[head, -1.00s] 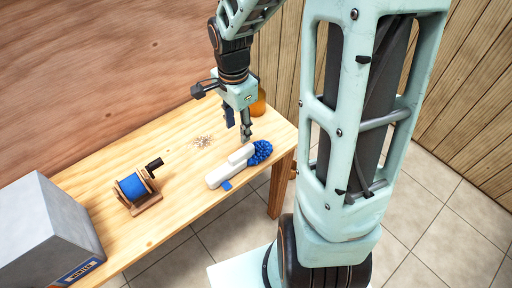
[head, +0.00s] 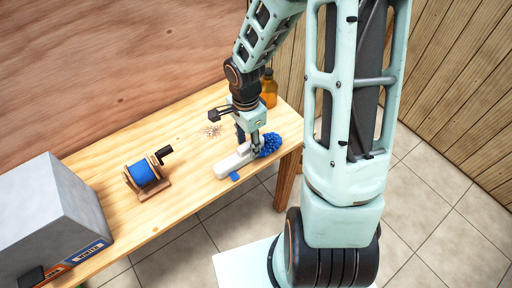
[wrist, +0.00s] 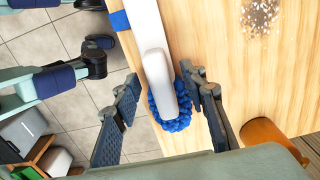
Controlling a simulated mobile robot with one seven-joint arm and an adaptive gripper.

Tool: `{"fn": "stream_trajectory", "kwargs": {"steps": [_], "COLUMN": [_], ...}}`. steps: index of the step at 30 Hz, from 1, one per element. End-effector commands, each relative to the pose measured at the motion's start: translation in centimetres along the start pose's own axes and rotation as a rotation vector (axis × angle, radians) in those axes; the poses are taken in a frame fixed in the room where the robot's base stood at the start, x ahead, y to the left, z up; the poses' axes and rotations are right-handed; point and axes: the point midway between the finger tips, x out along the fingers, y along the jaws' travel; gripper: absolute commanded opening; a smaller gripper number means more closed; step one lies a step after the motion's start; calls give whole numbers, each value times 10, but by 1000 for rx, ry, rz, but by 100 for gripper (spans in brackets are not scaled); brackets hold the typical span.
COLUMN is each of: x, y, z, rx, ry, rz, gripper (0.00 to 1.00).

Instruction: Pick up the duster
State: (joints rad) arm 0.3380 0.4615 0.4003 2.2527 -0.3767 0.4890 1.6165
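The duster has a white handle (head: 232,161) and a fluffy blue head (head: 270,145). It lies on the wooden table near its right end. In the wrist view its handle (wrist: 153,55) runs down between my fingers, with the blue head (wrist: 172,120) partly under the handle. My gripper (head: 250,148) is low over the duster, near where handle and head meet. In the wrist view my gripper (wrist: 161,80) is open, one finger on each side of the duster, with a gap showing on the left. Whether the right finger touches the head is unclear.
The table (head: 190,185) also holds an orange bottle (head: 268,88) behind my gripper, a speckled patch of debris (head: 211,131), a blue spool on a wooden stand (head: 144,175), and a large grey box (head: 50,215) at left. The table's front edge is close to the duster.

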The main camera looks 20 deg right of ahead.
Motion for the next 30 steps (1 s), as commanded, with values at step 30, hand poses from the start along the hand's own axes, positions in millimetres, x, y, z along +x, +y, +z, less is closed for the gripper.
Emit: {"fn": "stream_trajectory", "kwargs": {"steps": [30], "x": [7], "y": [0], "z": [0], "rx": [0], "ry": [0], "rz": [-1], "gripper": [0]}}
